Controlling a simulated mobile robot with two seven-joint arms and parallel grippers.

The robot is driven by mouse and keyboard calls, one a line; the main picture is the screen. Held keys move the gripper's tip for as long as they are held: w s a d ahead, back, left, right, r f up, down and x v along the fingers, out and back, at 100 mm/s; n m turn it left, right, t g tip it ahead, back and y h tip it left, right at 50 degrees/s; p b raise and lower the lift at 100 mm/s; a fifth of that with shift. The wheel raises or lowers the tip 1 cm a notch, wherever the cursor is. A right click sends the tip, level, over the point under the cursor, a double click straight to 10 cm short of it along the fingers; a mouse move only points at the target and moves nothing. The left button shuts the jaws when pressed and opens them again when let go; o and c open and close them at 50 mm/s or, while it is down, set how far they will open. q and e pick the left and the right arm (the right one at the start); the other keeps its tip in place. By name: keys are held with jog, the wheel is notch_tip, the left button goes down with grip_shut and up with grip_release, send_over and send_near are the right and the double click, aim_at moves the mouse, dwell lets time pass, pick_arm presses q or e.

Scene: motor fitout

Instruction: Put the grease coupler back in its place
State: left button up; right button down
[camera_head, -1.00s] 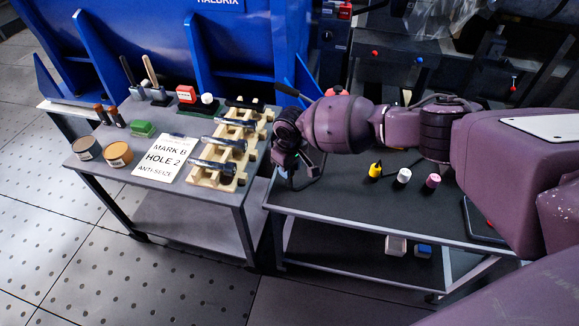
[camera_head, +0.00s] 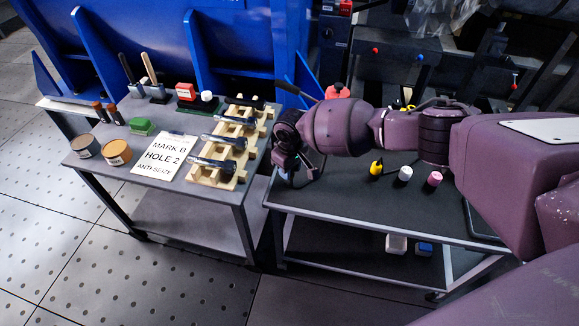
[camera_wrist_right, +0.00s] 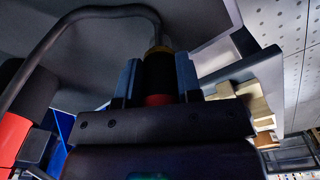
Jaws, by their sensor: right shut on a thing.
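My right gripper (camera_wrist_right: 159,70) is shut on the grease coupler (camera_wrist_right: 158,75), a dark cylinder with a red band and a brass-coloured collar. A black hose (camera_wrist_right: 95,12) shows by its far end and curves off to the left. In the head view my right gripper (camera_head: 288,167) is over the left end of the right-hand cart (camera_head: 330,205), close to the gap between the two carts. The coupler is too small and dark to make out there. The coupler's own place cannot be told for sure. My left gripper is not in view.
A red-topped thing (camera_head: 338,91) stands behind my right arm. Yellow (camera_head: 376,168), white (camera_head: 405,174) and pink (camera_head: 434,179) pieces stand on the right-hand cart. The left-hand table (camera_head: 215,195) bears a wooden rack (camera_head: 203,176), a sign (camera_head: 165,157) and tins.

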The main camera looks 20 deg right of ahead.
jog(key=shift+f, duration=0.8)
jog(key=c, duration=0.7)
grip_release()
notch_tip(320, 180, up, 6)
jog(key=shift+f+p, duration=0.15)
jog(key=shift+p, duration=0.45)
notch_tip(320, 180, up, 4)
jog(key=shift+s+d+f+p, duration=0.1)
jog(key=shift+f+p, duration=0.05)
jog(key=shift+p, duration=0.35)
jog(key=shift+r, duration=0.75)
